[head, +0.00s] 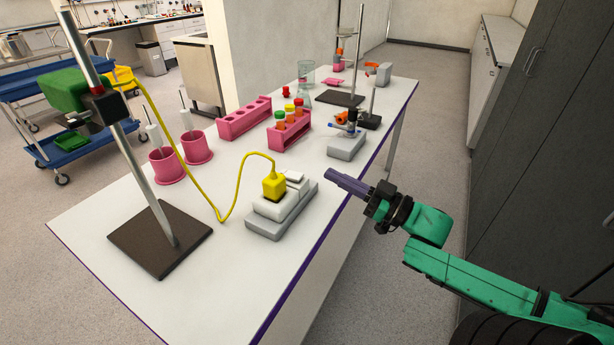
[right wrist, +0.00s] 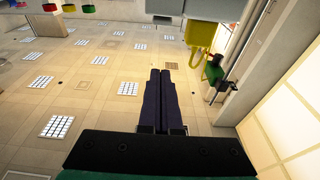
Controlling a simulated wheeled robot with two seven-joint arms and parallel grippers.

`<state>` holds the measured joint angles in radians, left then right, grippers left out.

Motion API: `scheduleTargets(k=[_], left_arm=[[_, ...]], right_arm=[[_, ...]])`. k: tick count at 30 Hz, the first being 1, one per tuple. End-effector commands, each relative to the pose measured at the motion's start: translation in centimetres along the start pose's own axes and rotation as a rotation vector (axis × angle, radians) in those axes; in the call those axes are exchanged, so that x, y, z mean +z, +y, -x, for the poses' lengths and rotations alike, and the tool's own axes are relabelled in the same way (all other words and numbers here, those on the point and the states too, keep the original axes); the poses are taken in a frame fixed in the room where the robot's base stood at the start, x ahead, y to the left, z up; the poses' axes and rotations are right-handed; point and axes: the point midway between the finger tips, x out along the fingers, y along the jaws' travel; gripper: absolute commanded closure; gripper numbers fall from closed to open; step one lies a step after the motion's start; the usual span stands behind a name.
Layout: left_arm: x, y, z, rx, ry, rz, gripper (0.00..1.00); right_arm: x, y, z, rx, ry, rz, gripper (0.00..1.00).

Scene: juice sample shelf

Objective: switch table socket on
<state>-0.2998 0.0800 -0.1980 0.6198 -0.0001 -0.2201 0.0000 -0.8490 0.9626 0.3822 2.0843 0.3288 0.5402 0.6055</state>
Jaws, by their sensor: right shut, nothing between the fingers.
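The table socket (head: 282,214) is a grey and white block near the right edge of the white table. A yellow plug (head: 274,186) with a yellow cable sits in its near part. A pale raised piece, perhaps the switch, shows at its far end; its state is too small to tell. My right gripper (head: 329,174) is shut and empty, with long dark purple fingers pointing left, to the right of the socket and apart from it. Its shut fingers also show in the right wrist view (right wrist: 160,71), with the yellow cable (right wrist: 200,38) beyond. My left gripper is not in view.
A metal stand (head: 160,229) carrying a green device (head: 74,90) stands at the table's left. Pink beakers (head: 166,167), pink racks (head: 244,118) and a grey device (head: 346,146) stand farther back. The floor right of the table is clear up to dark cabinets (head: 560,110).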

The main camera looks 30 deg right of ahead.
Motion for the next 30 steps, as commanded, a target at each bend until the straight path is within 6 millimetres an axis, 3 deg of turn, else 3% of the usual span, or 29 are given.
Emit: scheduleTargets(k=[6, 14, 16, 21, 30], left_arm=[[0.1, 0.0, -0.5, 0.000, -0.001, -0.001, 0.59], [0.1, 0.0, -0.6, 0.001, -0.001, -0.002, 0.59], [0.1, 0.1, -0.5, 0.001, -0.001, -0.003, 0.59], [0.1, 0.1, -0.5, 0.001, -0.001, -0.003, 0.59], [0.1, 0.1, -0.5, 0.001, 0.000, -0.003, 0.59]], right_arm=[[-0.1, 0.0, -4.5, -0.002, 0.005, 0.003, 1.00], [0.1, 0.0, -8.6, -0.001, 0.000, 0.004, 1.00], [1.8, 0.1, -7.8, 0.002, -0.007, -0.001, 1.00], [3.5, 0.0, -7.1, 0.000, -0.003, 0.001, 1.00], [3.9, 0.0, -7.0, 0.000, -0.003, 0.002, 1.00]])
